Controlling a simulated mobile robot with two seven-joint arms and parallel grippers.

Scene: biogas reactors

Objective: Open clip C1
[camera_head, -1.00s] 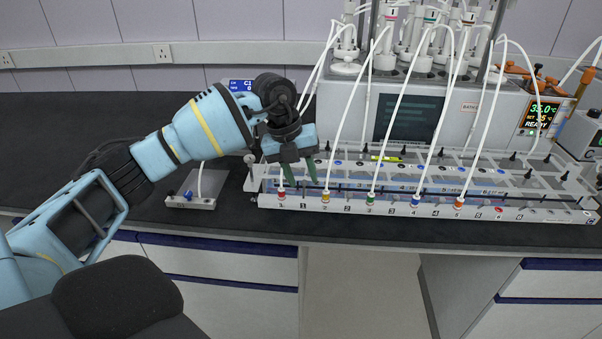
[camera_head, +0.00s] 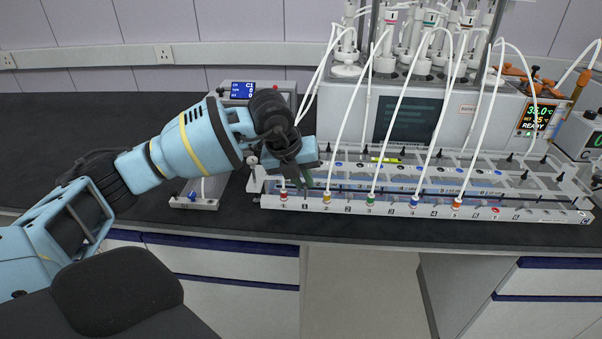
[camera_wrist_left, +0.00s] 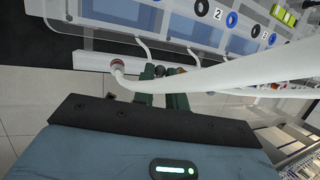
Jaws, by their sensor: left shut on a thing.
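Clip C1 seems to be the small dark knob (camera_wrist_left: 159,70) between my fingers in the left wrist view; no label is legible on it. My right gripper is not in view.
White tubes (camera_head: 343,115) arch from the reactors to coloured fittings on the rail, one close beside my gripper. A grey bath unit (camera_head: 455,118) stands behind the rack. A small box with a blue display (camera_head: 242,89) stands behind my wrist. The bench (camera_head: 60,140) is clear at left.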

